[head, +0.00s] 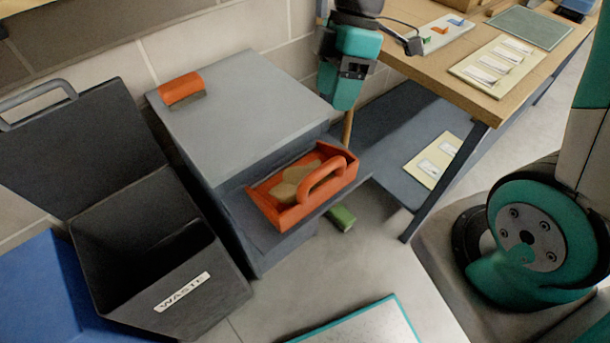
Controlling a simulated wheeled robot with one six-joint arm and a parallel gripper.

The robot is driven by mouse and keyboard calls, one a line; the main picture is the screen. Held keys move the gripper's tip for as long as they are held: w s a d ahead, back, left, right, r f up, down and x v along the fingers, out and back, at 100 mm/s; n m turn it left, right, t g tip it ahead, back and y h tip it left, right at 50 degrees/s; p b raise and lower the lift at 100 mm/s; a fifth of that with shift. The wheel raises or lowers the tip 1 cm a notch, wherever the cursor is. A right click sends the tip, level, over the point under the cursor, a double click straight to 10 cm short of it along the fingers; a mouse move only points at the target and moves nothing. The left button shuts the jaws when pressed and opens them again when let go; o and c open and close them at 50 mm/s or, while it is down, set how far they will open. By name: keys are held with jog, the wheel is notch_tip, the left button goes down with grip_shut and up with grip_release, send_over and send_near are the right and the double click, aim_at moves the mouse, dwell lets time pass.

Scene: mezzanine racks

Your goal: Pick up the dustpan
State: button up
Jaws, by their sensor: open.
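The orange dustpan (335,185) rests on a dark ledge at the front of a grey cabinet (245,110). Its raised loop handle is at its right side, and brownish debris lies in its pan.
An orange brush (182,88) lies on the cabinet top. An open-lidded bin marked WASTE (185,291) stands left of the cabinet. A wooden workbench (415,70) with trays and cards is at the right. A green block (341,217) lies on the floor below the ledge.

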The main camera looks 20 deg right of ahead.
aim_at(325, 165)
jog(key=w+d+f+n+g+p, duration=0.1)
jog(key=w+d+f+n, duration=0.3)
jog(key=x, duration=0.3)
jog(key=p+x, duration=0.1)
jog(key=x, duration=0.3)
jog(key=p+x, duration=0.1)
jog(key=x, duration=0.3)
jog(key=shift+s+f, duration=0.1)
jog(key=shift+s, duration=0.2)
jog(key=shift+p+x, duration=0.85)
jog(key=shift+x, duration=2.1)
jog(key=shift+a, duration=0.15)
grip_shut()
